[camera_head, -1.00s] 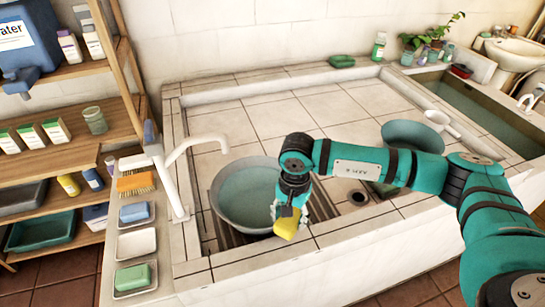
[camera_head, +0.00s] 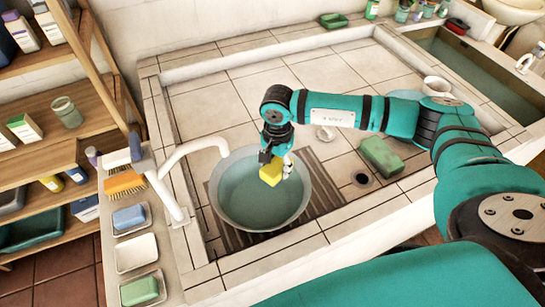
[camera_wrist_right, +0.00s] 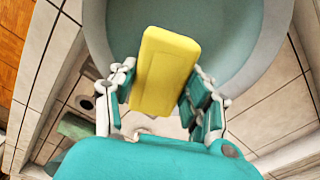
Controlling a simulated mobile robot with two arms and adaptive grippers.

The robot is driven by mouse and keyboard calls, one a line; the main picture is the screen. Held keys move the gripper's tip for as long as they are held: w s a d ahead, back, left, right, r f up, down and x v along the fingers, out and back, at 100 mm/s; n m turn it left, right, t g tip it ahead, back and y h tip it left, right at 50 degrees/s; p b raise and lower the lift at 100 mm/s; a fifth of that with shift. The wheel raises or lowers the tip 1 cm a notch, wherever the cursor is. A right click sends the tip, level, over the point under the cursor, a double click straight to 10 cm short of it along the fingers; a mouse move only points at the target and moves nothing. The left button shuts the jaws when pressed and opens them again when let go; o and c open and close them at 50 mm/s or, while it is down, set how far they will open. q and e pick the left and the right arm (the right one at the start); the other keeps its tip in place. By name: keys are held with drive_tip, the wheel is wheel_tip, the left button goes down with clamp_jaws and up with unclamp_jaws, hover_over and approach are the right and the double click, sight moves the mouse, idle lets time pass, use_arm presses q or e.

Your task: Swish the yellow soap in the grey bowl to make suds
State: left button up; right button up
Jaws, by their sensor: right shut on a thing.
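The grey bowl (camera_head: 224,217) stands upright on a dark slatted rack in the tiled basin, below the white tap, and holds still-looking greenish water. My right gripper (camera_head: 273,166) is shut on the yellow soap (camera_head: 270,173), over the right back part of the bowl. In the right wrist view the soap (camera_wrist_right: 166,70) sits between the two teal fingers, its far end over the bowl (camera_wrist_right: 272,40). I cannot tell whether the soap touches the water. No foam shows on the water. My left gripper is not in view.
The white tap (camera_head: 172,185) reaches over the bowl's left back side. A green block (camera_head: 381,157) lies right of the bowl, near a drain hole (camera_head: 362,179). Several soap dishes and a brush (camera_head: 125,183) line the left ledge.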

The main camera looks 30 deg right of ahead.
drive_tip(key=shift+s+f+b, duration=0.25)
drive_tip(key=shift+f+b, duration=0.1)
drive_tip(key=shift+f, duration=0.25)
drive_tip(key=shift+s+f+b, duration=0.25)
drive_tip(key=shift+f+b, duration=0.05)
drive_tip(key=shift+f, duration=0.25)
drive_tip(key=b, duration=0.4)
hover_over(276, 201)
wheel_tip(276, 201, down, 4)
drive_tip(key=f, duration=0.1)
wheel_tip(276, 201, down, 3)
drive_tip(key=b, duration=0.2)
drive_tip(key=shift+d+b, duration=0.1)
drive_tip(key=shift+b, duration=0.2)
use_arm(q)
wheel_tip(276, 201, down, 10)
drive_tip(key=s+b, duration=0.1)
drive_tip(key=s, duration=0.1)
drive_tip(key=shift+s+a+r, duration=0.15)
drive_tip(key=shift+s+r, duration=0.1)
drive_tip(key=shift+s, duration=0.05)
use_arm(e)
drive_tip(key=shift+f, duration=0.7)
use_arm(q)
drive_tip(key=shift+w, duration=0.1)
